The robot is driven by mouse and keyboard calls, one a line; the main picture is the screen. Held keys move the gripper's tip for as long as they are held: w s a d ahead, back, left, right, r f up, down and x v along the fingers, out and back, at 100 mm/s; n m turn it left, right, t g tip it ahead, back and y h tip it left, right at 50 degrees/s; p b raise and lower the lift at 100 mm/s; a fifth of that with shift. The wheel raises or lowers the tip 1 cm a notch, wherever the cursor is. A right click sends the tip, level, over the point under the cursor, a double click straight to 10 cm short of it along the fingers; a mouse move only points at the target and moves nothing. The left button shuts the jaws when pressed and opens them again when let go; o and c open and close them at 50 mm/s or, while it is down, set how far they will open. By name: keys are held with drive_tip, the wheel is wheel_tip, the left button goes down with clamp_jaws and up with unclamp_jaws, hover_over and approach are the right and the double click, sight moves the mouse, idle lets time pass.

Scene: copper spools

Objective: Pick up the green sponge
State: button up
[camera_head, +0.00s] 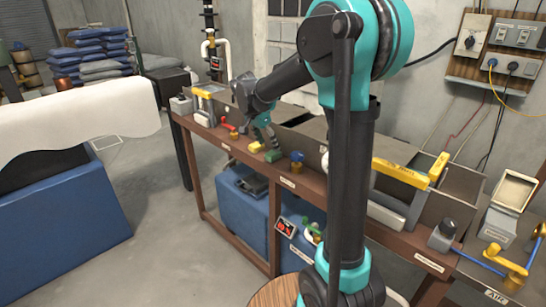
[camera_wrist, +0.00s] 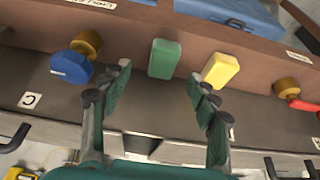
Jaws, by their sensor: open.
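The green sponge (camera_wrist: 164,58) lies on the brown bench edge in the wrist view, beyond the fingertips and between their lines. In the head view the green sponge (camera_head: 273,155) shows small on the bench, partly hard to make out below my gripper (camera_head: 265,131). In the wrist view my gripper (camera_wrist: 160,85) is open, its two green-padded fingers wide apart with nothing between them. A yellow block (camera_wrist: 220,70) lies just right of the sponge, close to the right finger.
A blue-and-gold knob (camera_wrist: 75,63) stands left of the sponge, near the left finger. A red-handled brass valve (camera_wrist: 297,97) is at the right. A grey panel (camera_wrist: 160,115) runs along the bench. Yellow-handled tools (camera_head: 402,172) stand farther along it in the head view.

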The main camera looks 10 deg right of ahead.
sight(271, 153)
drive_tip(key=shift+a+x, duration=0.15)
drive_tip(key=shift+x, duration=1.35)
drive_tip(key=shift+a+x, duration=0.1)
drive_tip(key=shift+x, duration=1.4)
drive_tip(key=shift+w, duration=0.15)
drive_tip(key=c, duration=1)
